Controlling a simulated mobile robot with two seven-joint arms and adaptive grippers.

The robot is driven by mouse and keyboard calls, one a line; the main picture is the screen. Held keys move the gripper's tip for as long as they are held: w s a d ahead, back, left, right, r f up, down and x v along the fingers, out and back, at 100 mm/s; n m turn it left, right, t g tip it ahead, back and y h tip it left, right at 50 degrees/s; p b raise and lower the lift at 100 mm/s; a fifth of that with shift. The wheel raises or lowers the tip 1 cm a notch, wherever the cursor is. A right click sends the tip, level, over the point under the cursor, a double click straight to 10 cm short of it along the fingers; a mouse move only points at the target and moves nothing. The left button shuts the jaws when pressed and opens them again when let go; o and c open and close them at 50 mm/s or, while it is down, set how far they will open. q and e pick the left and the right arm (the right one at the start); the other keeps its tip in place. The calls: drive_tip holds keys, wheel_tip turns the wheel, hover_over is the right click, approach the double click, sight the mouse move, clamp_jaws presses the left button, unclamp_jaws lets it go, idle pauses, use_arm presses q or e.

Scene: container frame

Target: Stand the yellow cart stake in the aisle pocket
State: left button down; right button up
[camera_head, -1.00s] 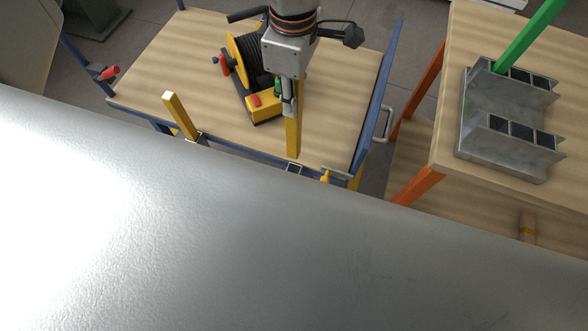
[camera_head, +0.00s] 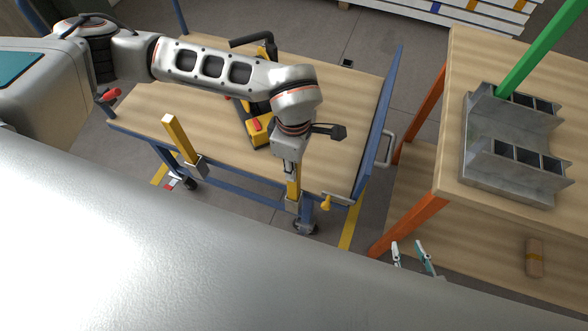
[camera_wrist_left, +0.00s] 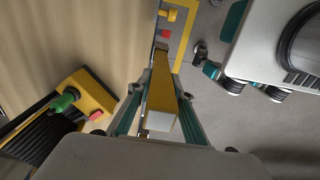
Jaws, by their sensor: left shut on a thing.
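My left gripper (camera_head: 291,172) is shut on the upright yellow cart stake (camera_head: 294,187). The stake's lower end meets the grey pocket (camera_head: 293,206) on the cart's near edge. I cannot tell how deep it sits. In the left wrist view the stake (camera_wrist_left: 160,95) lies between the fingers (camera_wrist_left: 158,115). A second yellow stake (camera_head: 180,138) stands in another pocket (camera_head: 196,168) to the left. My right gripper (camera_head: 412,255) is open and empty, low beside the orange table leg.
A blue end frame (camera_head: 378,125) closes the cart's right. The wooden table (camera_head: 450,130) at the right bears a grey metal holder (camera_head: 475,150) with a green post (camera_head: 545,45).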

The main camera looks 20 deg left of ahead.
use_arm(q)
wheel_tip(320, 180, down, 2)
drive_tip(key=shift+f, duration=0.25)
drive_tip(key=shift+f, duration=0.1)
drive_tip(key=c, duration=1.8)
unclamp_jaws()
drive_tip(key=shift+f, duration=0.1)
wheel_tip(320, 180, up, 12)
drive_tip(key=shift+f+p, duration=0.1)
drive_tip(key=shift+p, duration=0.5)
drive_tip(key=shift+r, duration=0.3)
